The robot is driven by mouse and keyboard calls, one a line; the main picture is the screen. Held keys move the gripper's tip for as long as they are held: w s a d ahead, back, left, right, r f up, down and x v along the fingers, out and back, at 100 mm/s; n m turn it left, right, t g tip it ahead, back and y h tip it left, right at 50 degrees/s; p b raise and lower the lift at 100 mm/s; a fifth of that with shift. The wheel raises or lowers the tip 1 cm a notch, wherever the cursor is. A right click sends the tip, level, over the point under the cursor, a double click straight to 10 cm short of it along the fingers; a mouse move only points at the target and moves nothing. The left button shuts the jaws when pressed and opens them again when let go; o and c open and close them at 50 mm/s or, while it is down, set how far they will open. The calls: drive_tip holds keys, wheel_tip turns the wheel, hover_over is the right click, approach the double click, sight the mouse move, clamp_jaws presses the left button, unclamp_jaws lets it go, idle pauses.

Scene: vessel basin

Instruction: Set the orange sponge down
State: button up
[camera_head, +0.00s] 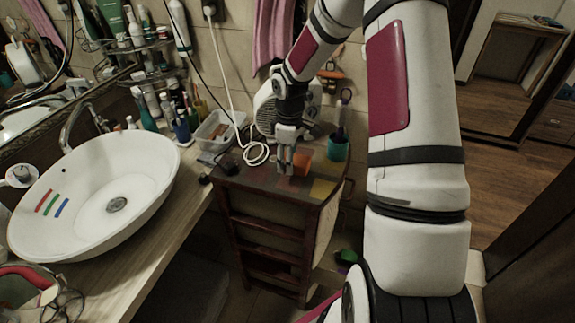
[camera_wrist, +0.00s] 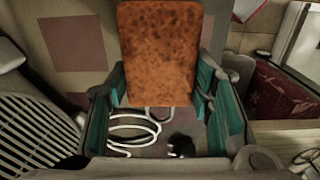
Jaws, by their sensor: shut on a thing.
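The orange sponge (camera_wrist: 158,52) is a rough, rounded block between the green-padded fingers of my gripper (camera_wrist: 161,88) in the wrist view. My gripper is shut on it. In the head view, my gripper (camera_head: 287,163) points down over the dark wooden cabinet (camera_head: 250,181), with the sponge (camera_head: 302,164) showing at its right side. I cannot tell whether the sponge touches the cabinet top. The fingers hide part of it in the head view.
A teal cup (camera_head: 338,148) stands right of my gripper, and a coiled white cable (camera_head: 256,154) lies to its left. A flat yellow square (camera_head: 322,188) is at the cabinet's front right. A white basin (camera_head: 100,195) stands on the counter to the left.

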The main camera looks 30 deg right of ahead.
drive_tip(key=shift+w, duration=0.25)
drive_tip(key=shift+w+d+f+p, duration=0.1)
drive_tip(key=shift+w+f+p, duration=0.1)
drive_tip(key=shift+f, duration=0.7)
drive_tip(key=shift+w+f+p, duration=0.1)
drive_tip(key=shift+f+p, duration=0.1)
drive_tip(key=shift+f, duration=0.7)
drive_tip(key=shift+f, duration=0.15)
drive_tip(key=o, duration=0.9)
drive_tip(key=shift+o, duration=0.2)
